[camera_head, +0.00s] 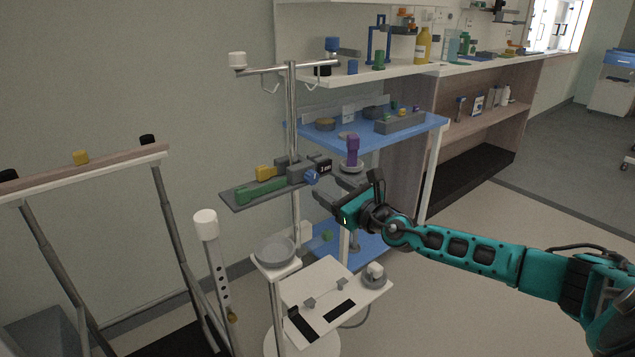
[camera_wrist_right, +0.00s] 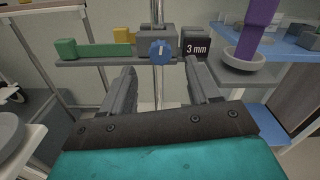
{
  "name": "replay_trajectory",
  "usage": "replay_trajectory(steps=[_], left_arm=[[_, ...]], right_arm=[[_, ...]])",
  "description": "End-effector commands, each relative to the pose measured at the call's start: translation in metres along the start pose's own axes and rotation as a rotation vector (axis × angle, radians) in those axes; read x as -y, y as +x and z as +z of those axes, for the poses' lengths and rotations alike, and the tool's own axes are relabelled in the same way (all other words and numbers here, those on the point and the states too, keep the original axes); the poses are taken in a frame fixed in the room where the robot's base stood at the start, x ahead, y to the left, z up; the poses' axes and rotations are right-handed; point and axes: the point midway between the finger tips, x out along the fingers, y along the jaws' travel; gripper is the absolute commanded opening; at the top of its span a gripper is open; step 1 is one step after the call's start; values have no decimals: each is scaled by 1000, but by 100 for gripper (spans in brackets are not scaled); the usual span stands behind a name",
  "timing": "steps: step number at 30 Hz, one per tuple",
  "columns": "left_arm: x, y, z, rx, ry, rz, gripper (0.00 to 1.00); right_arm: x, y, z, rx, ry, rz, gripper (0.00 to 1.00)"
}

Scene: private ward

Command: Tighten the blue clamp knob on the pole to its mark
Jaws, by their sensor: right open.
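The blue clamp knob (camera_head: 311,177) sits on the front of a grey clamp block (camera_head: 292,166) on the metal pole (camera_head: 292,110). In the right wrist view the knob (camera_wrist_right: 160,50) carries a light pointer line that stands near upright. A dark label reading "3 mm" (camera_wrist_right: 196,47) is just right of it. My right gripper (camera_head: 325,200) is open and empty, a little below and in front of the knob. In the wrist view its two fingers (camera_wrist_right: 160,82) reach toward the pole on either side of the knob, apart from it. My left gripper is not in view.
A grey shelf plate (camera_head: 236,202) on the pole carries a green block (camera_head: 260,192) and a yellow block (camera_head: 265,172). A purple object (camera_head: 352,150) stands in a dish close right of the clamp. A blue-topped cart (camera_head: 420,125) is behind. A white tray (camera_head: 300,285) is below.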

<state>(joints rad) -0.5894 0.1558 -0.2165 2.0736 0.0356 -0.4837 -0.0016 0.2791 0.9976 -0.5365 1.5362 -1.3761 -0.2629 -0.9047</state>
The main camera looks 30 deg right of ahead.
Motion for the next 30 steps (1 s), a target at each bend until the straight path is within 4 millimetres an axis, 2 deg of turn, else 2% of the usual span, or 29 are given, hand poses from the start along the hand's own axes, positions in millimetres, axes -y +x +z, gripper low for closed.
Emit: replay_trajectory(steps=[6,12,24,30], left_arm=[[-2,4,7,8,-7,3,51],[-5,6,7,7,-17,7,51],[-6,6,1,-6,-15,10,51],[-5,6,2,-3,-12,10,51]], right_arm=[[-1,33,0,4,2,-1,60],[0,51,0,3,1,-1,60],[0,58,0,0,1,1,60],[0,57,0,0,1,1,43]])
